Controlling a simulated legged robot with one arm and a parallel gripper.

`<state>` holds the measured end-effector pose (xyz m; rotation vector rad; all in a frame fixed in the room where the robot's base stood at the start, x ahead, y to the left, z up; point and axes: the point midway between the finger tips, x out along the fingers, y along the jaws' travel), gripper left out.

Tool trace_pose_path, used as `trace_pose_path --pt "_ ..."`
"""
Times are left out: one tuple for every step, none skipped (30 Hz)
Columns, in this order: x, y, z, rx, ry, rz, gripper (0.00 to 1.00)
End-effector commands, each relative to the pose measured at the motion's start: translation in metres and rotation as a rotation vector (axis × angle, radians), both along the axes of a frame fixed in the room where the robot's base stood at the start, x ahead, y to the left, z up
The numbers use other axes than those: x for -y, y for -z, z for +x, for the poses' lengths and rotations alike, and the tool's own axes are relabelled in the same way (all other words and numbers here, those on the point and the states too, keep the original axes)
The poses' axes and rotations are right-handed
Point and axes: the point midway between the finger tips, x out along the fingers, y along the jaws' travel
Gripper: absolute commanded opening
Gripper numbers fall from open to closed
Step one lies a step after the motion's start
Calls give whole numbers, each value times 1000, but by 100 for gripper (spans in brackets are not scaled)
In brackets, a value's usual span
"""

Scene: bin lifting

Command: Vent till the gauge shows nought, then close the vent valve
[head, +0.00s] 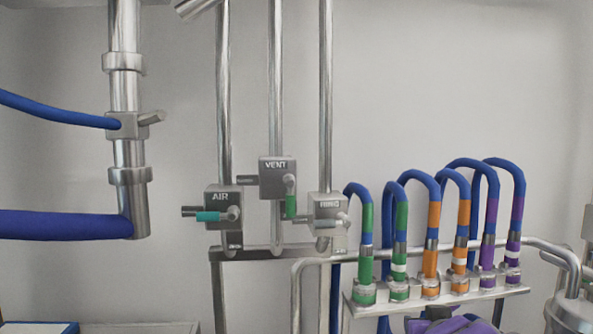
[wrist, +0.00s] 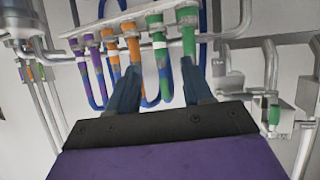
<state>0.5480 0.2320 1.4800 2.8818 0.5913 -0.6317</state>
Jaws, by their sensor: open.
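The vent valve is a grey block labelled VENT (head: 277,168) on the middle vertical pipe. Its green handle (head: 291,206) points straight down, along the pipe. In the wrist view, which looks upside down, a green handle (wrist: 274,114) that appears to be the same one is at the right. No gauge is visible in either view. My gripper (wrist: 161,66) has its two blue fingers apart with nothing held between them. It faces the hose rack, and the green handle is off to its right in that view.
Left of the vent valve is the AIR valve (head: 221,198), with a teal handle lying horizontal. Right of it is a third labelled valve (head: 327,207). A rack (head: 372,308) with several blue hoses banded green, orange and purple stands at right. A thick pipe (head: 125,85) stands left.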

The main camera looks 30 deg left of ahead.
Motion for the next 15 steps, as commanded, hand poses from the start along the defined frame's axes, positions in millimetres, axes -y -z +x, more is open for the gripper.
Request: trace_pose_path --pt "-41 -45 5 69 -81 47 50" --pt "-62 -62 6 105 -124 76 50" --pt "-89 -86 4 151 -184 116 50" --pt "-108 -102 1 183 -227 144 50" --pt "-125 -117 -2 210 -268 170 50" --pt "-147 -134 -7 240 -319 203 50" --pt "-160 -144 -11 258 -352 224 50" --pt "-171 -153 -15 273 -382 241 50" --pt "-184 -163 -21 292 -417 266 50" --pt "-191 -169 -24 301 -438 278 50" --pt "-196 -173 -27 309 -455 288 50" --pt "-201 -178 -30 317 -472 299 50" --pt "-204 -180 -32 320 -480 306 50" --pt "-206 -181 -32 323 -486 311 50" --pt "-208 -182 -32 326 -490 313 50"
